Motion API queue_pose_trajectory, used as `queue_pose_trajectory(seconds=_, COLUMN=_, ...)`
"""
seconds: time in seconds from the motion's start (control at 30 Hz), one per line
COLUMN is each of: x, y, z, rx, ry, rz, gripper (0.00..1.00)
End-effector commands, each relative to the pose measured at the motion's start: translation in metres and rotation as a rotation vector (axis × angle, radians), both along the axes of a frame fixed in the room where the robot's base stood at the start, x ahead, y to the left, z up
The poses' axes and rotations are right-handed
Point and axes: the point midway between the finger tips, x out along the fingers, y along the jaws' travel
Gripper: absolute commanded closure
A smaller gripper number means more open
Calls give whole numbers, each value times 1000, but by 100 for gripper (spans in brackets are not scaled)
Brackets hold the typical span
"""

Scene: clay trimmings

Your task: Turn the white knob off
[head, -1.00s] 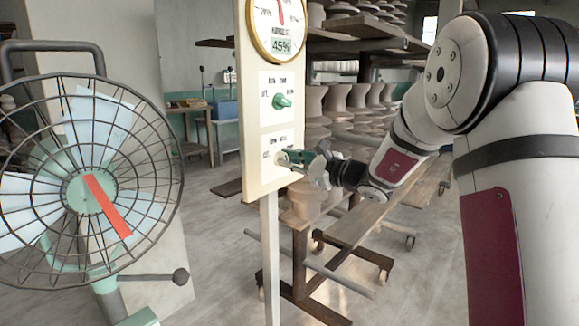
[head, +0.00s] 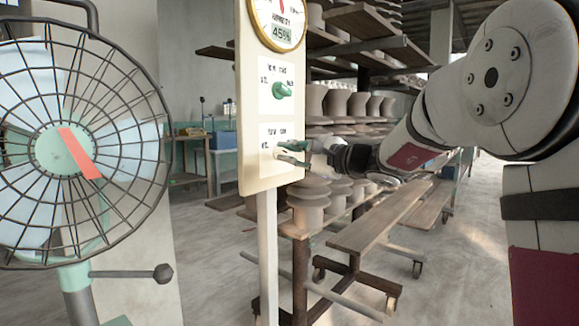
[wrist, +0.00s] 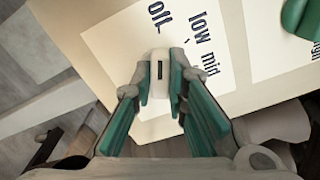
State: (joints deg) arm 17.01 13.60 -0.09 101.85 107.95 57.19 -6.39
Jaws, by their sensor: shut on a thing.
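In the wrist view, the white knob (wrist: 159,56) stands on a white label plate with the words "off", "low" and "mid". A dark line on its face runs upright in the picture, roughly in line with "off" above it. My gripper (wrist: 160,92) is shut on the knob, one green-padded finger on each side. In the head view, my gripper (head: 291,153) reaches from the right to the lower plate of the cream panel (head: 250,110). The knob is mostly hidden there by the fingers.
A green knob (head: 282,91) sits just above on the same panel, under a round gauge (head: 277,20) reading 45%. A caged fan (head: 75,150) with a red ribbon stands at the left. Shelves and a trolley (head: 390,225) with clay pots lie behind the panel.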

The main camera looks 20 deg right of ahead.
Motion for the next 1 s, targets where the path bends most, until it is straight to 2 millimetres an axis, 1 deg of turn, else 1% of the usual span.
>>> queue_pose_trajectory(seconds=0.03, x=0, y=0, z=-4, rx=-12, ry=-4, rz=-1, gripper=100)
queue_pose_trajectory(seconds=0.67, x=0, y=0, z=-2, rx=-42, ry=-25, rz=0, gripper=100)
queue_pose_trajectory(seconds=0.7, x=0, y=0, z=-2, rx=-42, ry=-26, rz=1, gripper=77)
queue_pose_trajectory(seconds=0.73, x=0, y=0, z=-2, rx=-42, ry=-26, rz=1, gripper=70)
queue_pose_trajectory(seconds=0.77, x=0, y=0, z=-2, rx=-42, ry=-26, rz=1, gripper=66)
queue_pose_trajectory(seconds=1.0, x=0, y=0, z=-1, rx=-40, ry=-26, rz=0, gripper=66)
